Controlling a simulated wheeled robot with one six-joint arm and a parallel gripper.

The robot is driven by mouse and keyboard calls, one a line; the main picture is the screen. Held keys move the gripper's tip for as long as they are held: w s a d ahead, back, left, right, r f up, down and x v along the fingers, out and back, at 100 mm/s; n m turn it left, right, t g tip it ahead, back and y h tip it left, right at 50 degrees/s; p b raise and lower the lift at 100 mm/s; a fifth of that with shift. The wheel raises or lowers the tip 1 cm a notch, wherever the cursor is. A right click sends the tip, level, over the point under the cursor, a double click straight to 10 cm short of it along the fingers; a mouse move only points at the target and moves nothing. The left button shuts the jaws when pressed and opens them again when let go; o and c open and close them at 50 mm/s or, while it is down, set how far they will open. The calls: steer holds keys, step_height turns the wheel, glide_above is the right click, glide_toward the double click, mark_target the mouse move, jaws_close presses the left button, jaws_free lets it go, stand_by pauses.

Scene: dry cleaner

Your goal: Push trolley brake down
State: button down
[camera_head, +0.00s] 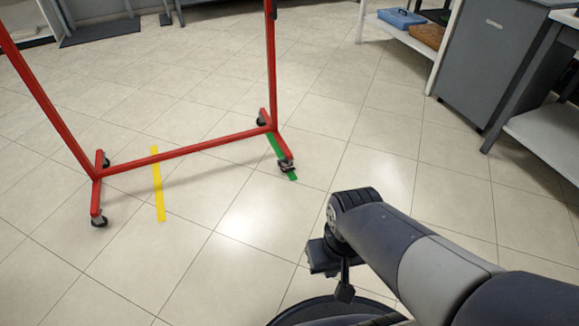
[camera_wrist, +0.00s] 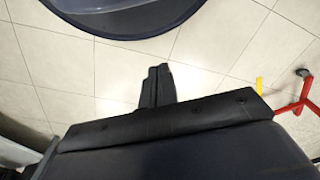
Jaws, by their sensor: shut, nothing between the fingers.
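The trolley is a red wheeled rail (camera_head: 185,151) standing on the tiled floor in the left half of the head view. Its dark casters sit under the feet at both ends, with a near right caster (camera_head: 286,167) and a near left caster (camera_head: 99,221). The brake lever is too small to make out. Part of the red frame (camera_wrist: 296,106) and one caster (camera_wrist: 303,72) show at the right edge of the wrist view. My gripper (camera_head: 345,293) is shut, empty and pointing down, well apart from the trolley. Its closed fingers also show in the wrist view (camera_wrist: 157,84).
A yellow floor strip (camera_head: 158,190) crosses under the rail; a green strip (camera_head: 273,145) lies by its right foot. A grey cabinet (camera_head: 487,65) and a white-shelved table (camera_head: 547,135) stand at right. Floor between my gripper and the trolley is clear.

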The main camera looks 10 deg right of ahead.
steer(key=w+a+f+m+y+p, duration=0.15)
steer(key=w+f+p, duration=0.25)
steer(key=w, duration=0.5)
steer(key=w+a+f+m+p, duration=0.1)
steer(key=w+a+f+p, duration=0.15)
steer(key=w, duration=0.65)
steer(key=d+f+m+h+p, duration=0.1)
steer(key=d+f+p, duration=0.1)
steer(key=f, duration=0.7)
steer(key=d+f+h+p, duration=0.1)
steer(key=d+f+p, duration=0.2)
steer(key=f, duration=0.5)
steer(key=shift+w+d+f+m+t+p, duration=0.3)
steer(key=shift+w+d+f+m, duration=0.1)
steer(key=shift+d, duration=0.15)
